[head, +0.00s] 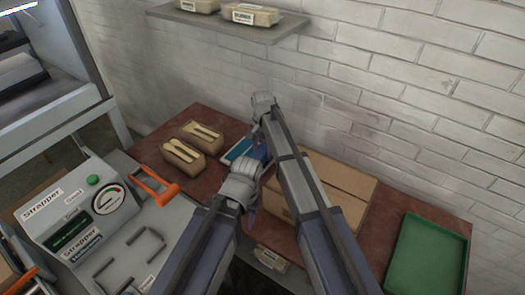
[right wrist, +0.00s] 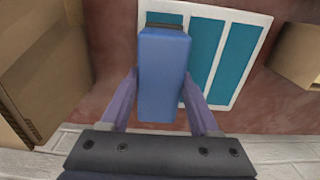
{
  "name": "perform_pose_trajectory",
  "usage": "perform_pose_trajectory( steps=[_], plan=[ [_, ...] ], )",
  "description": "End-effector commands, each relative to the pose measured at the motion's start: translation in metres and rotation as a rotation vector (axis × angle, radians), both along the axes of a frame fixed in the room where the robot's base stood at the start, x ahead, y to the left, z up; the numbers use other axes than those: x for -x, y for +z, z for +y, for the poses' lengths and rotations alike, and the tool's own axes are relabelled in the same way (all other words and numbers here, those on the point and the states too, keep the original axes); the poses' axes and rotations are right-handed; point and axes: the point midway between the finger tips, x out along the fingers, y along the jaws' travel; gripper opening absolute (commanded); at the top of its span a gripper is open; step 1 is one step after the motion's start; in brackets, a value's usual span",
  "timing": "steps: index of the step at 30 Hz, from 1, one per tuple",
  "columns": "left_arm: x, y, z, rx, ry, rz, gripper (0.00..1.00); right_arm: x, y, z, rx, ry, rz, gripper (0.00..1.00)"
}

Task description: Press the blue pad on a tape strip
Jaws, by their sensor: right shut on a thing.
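The blue pad (right wrist: 163,75) is an upright-looking block with a dark end, between the two purple fingers of my right gripper (right wrist: 158,95), which is shut on it. In the head view the pad (head: 259,152) is partly hidden by my arms. A white-framed card with several teal tape strips (right wrist: 240,60) lies beyond the pad in the right wrist view; the pad overlaps its left part. The card (head: 236,150) also shows beside the pad in the head view. I cannot tell whether pad and strip touch. My left gripper (head: 250,205) is mostly hidden behind its own wrist.
A cardboard box (head: 330,180) stands right of the pad. Two tan packages (head: 183,158) with wooden utensils stand left on the red table (head: 205,122). A strapper machine (head: 85,215) is at left, a green tray (head: 427,255) at right. A brick wall is behind.

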Motion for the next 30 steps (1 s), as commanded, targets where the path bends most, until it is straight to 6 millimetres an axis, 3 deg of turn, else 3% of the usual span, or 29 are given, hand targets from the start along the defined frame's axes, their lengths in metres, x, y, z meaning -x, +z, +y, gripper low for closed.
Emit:
perform_pose_trajectory(
  steps=[30],
  plan=[
    [0.0, -0.01, 0.0, 0.0, 0.0, 0.0, 0.51, 0.0, -0.01, 0.0, 0.0, 0.0, 0.0, 0.18]
  ],
)
